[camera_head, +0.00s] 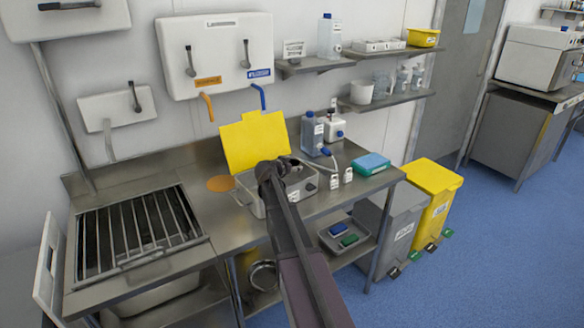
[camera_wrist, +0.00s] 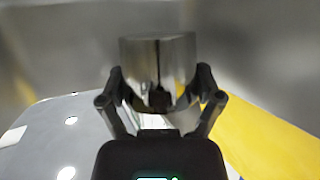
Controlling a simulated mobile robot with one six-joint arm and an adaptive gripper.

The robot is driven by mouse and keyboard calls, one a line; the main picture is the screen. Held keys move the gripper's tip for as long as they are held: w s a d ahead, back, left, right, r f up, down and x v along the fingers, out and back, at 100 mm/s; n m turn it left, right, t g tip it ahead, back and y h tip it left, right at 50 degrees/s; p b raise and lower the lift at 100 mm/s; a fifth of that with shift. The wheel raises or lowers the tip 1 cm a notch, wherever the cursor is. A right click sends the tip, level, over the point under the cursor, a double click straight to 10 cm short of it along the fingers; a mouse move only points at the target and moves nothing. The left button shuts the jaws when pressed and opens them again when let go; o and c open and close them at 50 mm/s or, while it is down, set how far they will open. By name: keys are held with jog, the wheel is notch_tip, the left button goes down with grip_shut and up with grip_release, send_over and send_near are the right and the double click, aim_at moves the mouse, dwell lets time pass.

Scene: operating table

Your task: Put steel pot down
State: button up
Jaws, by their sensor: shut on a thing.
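The steel pot (camera_wrist: 158,55) is a shiny metal cylinder in the middle of the wrist view. My gripper (camera_wrist: 159,82) is shut on it, with one finger at each side of the pot. In the head view my arm reaches over the steel worktop (camera_head: 225,233), and its end is at the small steel basin (camera_head: 252,203) in front of a yellow panel (camera_head: 254,139). My fingers and the held pot are hidden there by the arm. I cannot tell whether the pot touches a surface below it.
A slatted rack (camera_head: 138,231) fills the worktop's left side. A round metal vessel (camera_head: 262,275) sits underneath. A yellow bin (camera_head: 433,190) stands right. An orange disc (camera_head: 221,183) lies left of the basin.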

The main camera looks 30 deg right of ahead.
jog(key=shift+f+b, duration=0.3)
jog(key=shift+f, duration=0.05)
jog(key=shift+s+f, duration=0.1)
jog(key=shift+s, duration=0.15)
jog(key=o, duration=0.8)
jog(key=shift+a, duration=0.1)
jog(key=shift+s, duration=0.15)
jog(key=shift+b, duration=0.3)
jog(key=shift+p, duration=0.35)
jog(key=shift+r, duration=0.25)
jog(key=shift+a+r+p, duration=0.1)
jog(key=shift+r+p, duration=0.15)
jog(key=shift+p, duration=0.25)
jog(key=shift+w+p+v, duration=0.1)
jog(key=shift+p+v, duration=0.6)
jog(key=shift+v, duration=1)
jog(key=shift+w+p+v, duration=0.15)
jog(key=shift+p+v, duration=0.5)
jog(key=shift+v, duration=1.05)
